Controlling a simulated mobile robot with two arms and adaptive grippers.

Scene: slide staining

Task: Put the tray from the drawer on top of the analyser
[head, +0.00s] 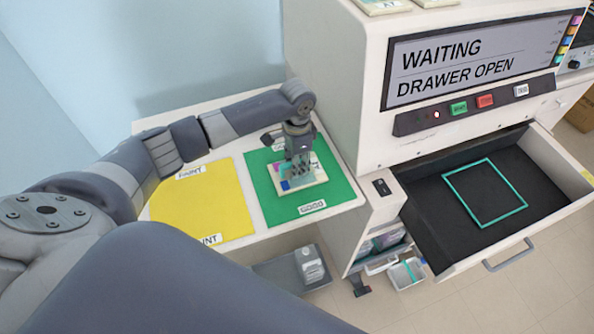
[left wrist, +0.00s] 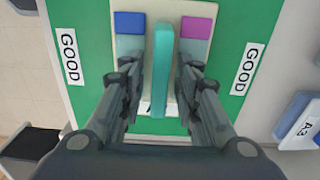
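The open drawer (head: 425,222) of the analyser (head: 340,75) holds no tray; a teal square outline marks its dark floor. A pale tray (head: 318,178) lies on the green GOOD mat (head: 338,188). In the left wrist view the tray (left wrist: 137,47) has a teal upright handle (left wrist: 161,70), with a blue and a purple slide on either side. My left gripper (head: 299,171) points down over this tray. In the left wrist view its fingers (left wrist: 160,75) stand on both sides of the handle, with gaps between. My right gripper is not in view.
Two pale flat items (head: 382,5) sit on the analyser's top, cut by the frame edge. The screen (head: 470,60) reads WAITING, DRAWER OPEN. Small bins (head: 405,272) stand below.

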